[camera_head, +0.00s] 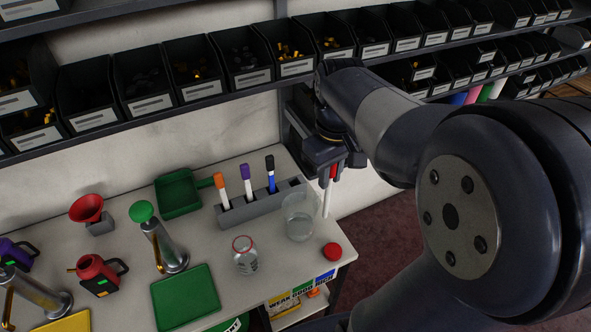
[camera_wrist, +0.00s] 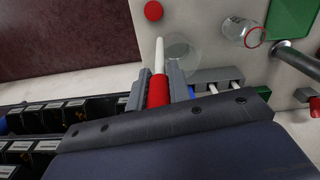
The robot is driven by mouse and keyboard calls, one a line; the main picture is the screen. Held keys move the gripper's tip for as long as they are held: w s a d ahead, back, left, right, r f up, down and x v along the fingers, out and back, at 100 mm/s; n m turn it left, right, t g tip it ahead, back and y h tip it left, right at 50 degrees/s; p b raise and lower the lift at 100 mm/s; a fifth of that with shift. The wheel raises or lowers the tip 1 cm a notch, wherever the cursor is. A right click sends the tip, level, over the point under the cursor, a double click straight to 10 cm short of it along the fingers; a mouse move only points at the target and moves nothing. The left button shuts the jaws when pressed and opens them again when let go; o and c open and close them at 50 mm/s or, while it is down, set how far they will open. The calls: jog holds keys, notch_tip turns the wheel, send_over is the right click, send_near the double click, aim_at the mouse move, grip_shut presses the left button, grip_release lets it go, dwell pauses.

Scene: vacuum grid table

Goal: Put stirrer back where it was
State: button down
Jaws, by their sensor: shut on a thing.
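The stirrer is a white rod with a red grip. My gripper (camera_head: 333,170) is shut on its red grip, and the white rod (camera_head: 326,198) points down. In the wrist view, the red grip (camera_wrist: 158,92) sits between the two fingers (camera_wrist: 158,80). My gripper is to the right of that end. The clear beaker (camera_head: 299,217) stands in front of the holder, left of the held rod in the head view. Whether the rod overhangs the beaker, I cannot tell.
Shelves of black bins (camera_head: 247,61) run behind my arm.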

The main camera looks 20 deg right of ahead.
jog(key=w+a+p, duration=0.3)
jog(key=w, duration=1.3)
notch_tip(320, 180, down, 12)
jog(key=p, duration=0.1)
jog(key=shift+w+a+r, duration=0.15)
jog(key=shift+w+r, duration=0.05)
jog(key=shift+r, duration=0.05)
jog(key=shift+f, duration=0.1)
jog(key=c, duration=1.8)
grip_release()
jog(key=shift+f, duration=0.1)
jog(key=o, duration=0.5)
notch_tip(320, 180, up, 12)
jog(key=shift+r, duration=0.25)
